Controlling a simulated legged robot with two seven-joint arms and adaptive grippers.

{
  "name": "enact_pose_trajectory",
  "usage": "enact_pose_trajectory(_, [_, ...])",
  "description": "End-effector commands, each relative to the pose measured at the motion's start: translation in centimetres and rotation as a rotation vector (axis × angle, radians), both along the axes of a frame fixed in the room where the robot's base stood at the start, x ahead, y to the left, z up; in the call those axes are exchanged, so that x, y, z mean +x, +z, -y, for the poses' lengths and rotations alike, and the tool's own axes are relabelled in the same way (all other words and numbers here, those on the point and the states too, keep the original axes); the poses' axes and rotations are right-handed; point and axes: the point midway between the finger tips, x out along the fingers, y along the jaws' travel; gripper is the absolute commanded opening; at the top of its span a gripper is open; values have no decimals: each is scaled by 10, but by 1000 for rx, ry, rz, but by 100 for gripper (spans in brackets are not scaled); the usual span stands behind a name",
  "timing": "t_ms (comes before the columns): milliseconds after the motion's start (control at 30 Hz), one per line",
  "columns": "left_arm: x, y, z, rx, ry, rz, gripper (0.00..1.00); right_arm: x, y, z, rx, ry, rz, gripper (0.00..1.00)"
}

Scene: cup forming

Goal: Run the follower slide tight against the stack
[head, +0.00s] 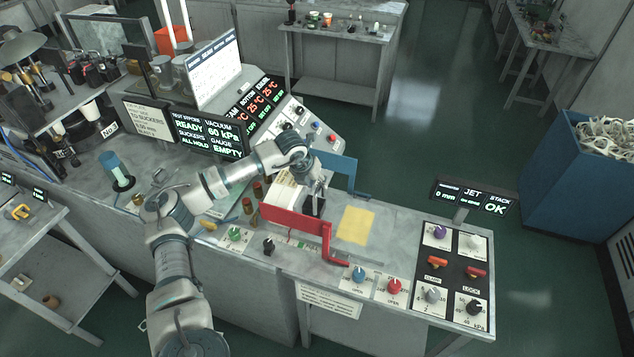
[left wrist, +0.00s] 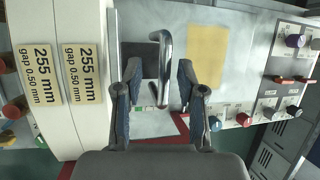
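A pale block with labels reading 255 mm, gap 0.50 mm (left wrist: 94,125) fills the left of the left wrist view, likely the stack; it shows in the head view (head: 283,203) between a red guide (head: 292,220) and a blue guide (head: 338,172). Beside its right end is a dark block (head: 314,208), probably the follower slide, with a bent metal handle (left wrist: 165,58). My left gripper (head: 318,190) is over the dark block. Its fingers are apart on either side of the handle; I see no clear grip. Whether dark block and stack touch is unclear.
A yellow pad (head: 356,225) lies right of the dark block. A knob and lever panel (head: 452,275) is at the bench's right end, with a small display (head: 474,197) reading STACK OK behind it. A larger display (head: 209,134) stands behind my left arm.

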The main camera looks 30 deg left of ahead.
Motion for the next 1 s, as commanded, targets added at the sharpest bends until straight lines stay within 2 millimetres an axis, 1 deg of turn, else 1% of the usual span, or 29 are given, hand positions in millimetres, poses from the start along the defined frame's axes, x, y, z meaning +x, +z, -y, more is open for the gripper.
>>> enact_pose_trajectory(167, [-10,25,-2,1,1,5,39,0,0,0,2,0,0,39])
enact_pose_trajectory(400, [-31,74,-7,0,0,4,39,-1,0,-1,3,0,-1,39])
enact_pose_trajectory(533, [-39,92,-10,-1,1,2,39,-1,0,-1,3,0,-2,39])
enact_pose_trajectory(700, [-45,103,-12,-1,1,0,39,-1,0,-2,2,0,-1,39])
enact_pose_trajectory(1000, [-45,105,-12,-1,1,-1,39,-1,0,-2,2,0,-1,39])
